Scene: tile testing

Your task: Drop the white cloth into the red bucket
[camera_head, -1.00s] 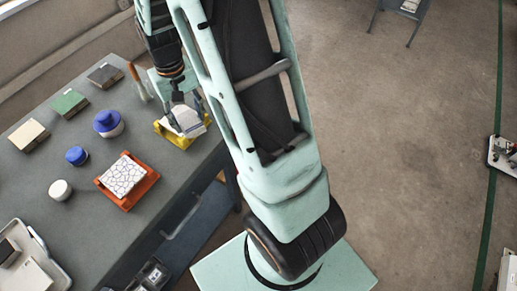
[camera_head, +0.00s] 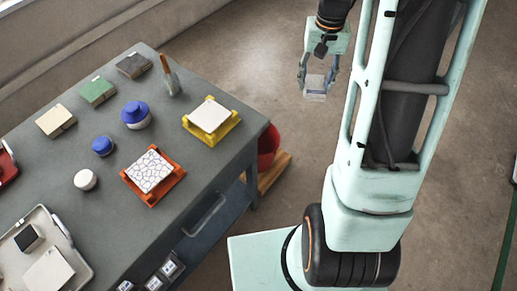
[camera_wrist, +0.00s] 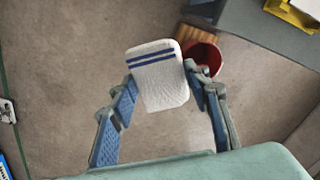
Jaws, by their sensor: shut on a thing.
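My gripper (camera_head: 318,76) hangs over open floor to the right of the table and is shut on the white cloth (camera_head: 315,92). In the wrist view, the cloth (camera_wrist: 160,85) is a small folded pad with two dark blue stripes, pinched between the fingertips of my gripper (camera_wrist: 160,78).
The grey table (camera_head: 100,165) carries a yellow stand (camera_head: 231,127) with a white tile, an orange stand (camera_head: 176,178) with a crackled tile, jars, a brush and a tray.

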